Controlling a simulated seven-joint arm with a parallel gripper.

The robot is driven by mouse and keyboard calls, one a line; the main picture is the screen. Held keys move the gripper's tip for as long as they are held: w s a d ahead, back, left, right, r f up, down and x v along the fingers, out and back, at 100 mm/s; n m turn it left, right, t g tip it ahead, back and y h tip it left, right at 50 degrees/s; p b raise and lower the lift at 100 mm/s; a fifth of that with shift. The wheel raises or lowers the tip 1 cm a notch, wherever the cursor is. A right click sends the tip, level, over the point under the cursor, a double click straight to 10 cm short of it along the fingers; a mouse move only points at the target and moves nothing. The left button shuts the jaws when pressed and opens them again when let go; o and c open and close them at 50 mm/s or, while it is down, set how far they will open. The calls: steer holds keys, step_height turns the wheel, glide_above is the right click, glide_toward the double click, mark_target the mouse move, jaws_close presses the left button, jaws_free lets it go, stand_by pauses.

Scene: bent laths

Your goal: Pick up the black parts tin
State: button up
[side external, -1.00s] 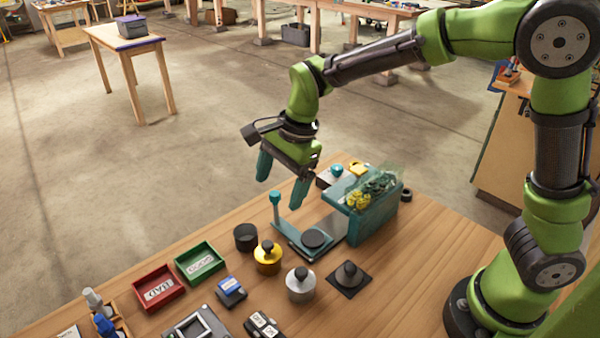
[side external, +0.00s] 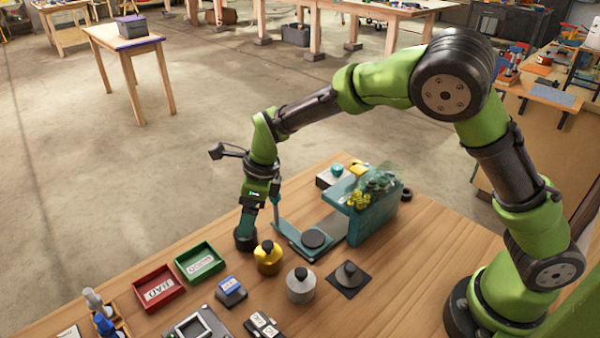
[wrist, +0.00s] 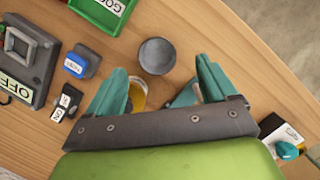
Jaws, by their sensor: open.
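The black parts tin (side external: 243,244) is a short, dark round tin on the wooden table, left of the yellow knobbed weight. In the side view my gripper (side external: 248,226) points down right over it, and its fingers hide much of the tin. In the wrist view the tin (wrist: 157,56) shows whole, its round grey inside facing up. There my gripper (wrist: 160,72) is open, with one teal finger on each side of the tin in the picture and nothing held. I cannot tell whether the fingertips reach below its rim.
The yellow weight (side external: 268,259) stands close to the tin's right. A teal stand (side external: 300,240) with a dark round plate is just behind it. A green tray (side external: 200,263) and a red tray (side external: 158,288) lie to the left. A silver weight (side external: 301,286) stands nearer the front.

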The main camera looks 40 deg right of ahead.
steer(key=shift+s+x, duration=0.2)
steer(key=shift+x, duration=3.25)
steer(key=c, duration=1.1)
